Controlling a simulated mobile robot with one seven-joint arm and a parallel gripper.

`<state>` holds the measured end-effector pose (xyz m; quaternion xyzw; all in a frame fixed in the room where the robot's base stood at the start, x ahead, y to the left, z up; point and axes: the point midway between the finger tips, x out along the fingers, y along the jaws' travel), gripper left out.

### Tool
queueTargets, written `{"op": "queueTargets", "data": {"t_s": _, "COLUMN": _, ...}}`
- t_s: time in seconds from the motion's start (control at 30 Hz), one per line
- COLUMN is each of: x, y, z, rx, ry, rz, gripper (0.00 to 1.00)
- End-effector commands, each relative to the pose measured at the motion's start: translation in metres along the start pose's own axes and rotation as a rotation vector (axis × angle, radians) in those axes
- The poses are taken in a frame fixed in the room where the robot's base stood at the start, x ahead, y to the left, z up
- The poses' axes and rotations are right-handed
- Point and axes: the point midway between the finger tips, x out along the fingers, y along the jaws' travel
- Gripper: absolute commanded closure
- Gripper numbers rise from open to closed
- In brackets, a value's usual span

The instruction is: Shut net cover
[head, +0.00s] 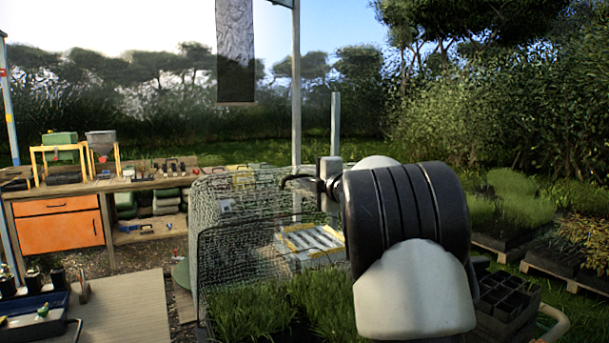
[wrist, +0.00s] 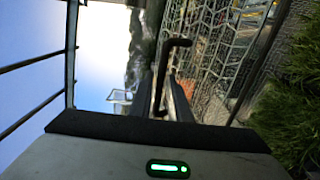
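The net cover (head: 240,225) is a curved wire-mesh hood left of centre in the head view, standing raised above green grass-like plants (head: 255,312). Its mesh also fills the upper right of the wrist view (wrist: 215,62). A black bent handle (head: 298,178) sticks out at the mesh's upper right. In the wrist view the handle (wrist: 176,43) runs down to the fingers. My gripper (head: 327,176) is at the handle; its dark fingers show in the wrist view (wrist: 172,98). The finger gap is too dark to tell whether they clamp the handle. My arm hides the cover's right side.
A wooden bench (head: 150,181) with an orange drawer unit (head: 60,232) stands at the back left. A metal post (head: 296,90) rises behind the cover. Black cell trays (head: 505,300) lie right of my arm. Pallets of plants (head: 560,262) stand farther right.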

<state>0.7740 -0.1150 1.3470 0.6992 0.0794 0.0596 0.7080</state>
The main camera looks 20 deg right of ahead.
Motion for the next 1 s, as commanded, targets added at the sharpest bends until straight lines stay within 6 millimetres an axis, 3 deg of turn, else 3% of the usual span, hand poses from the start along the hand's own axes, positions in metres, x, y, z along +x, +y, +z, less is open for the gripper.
{"op": "queueTargets", "data": {"t_s": 0.4, "x": 0.0093, "y": -0.0004, "z": 0.0001, "rx": 0.001, "ry": -0.001, "rz": 0.0, "gripper": 0.84}}
{"op": "queueTargets", "data": {"t_s": 0.5, "x": 0.0092, "y": -0.0004, "z": 0.0001, "rx": 0.0, "ry": -0.001, "rz": 0.0, "gripper": 1.0}}
{"op": "queueTargets", "data": {"t_s": 1.0, "x": 0.0082, "y": -0.0085, "z": 0.0041, "rx": 0.002, "ry": -0.001, "rz": 0.015, "gripper": 1.0}}
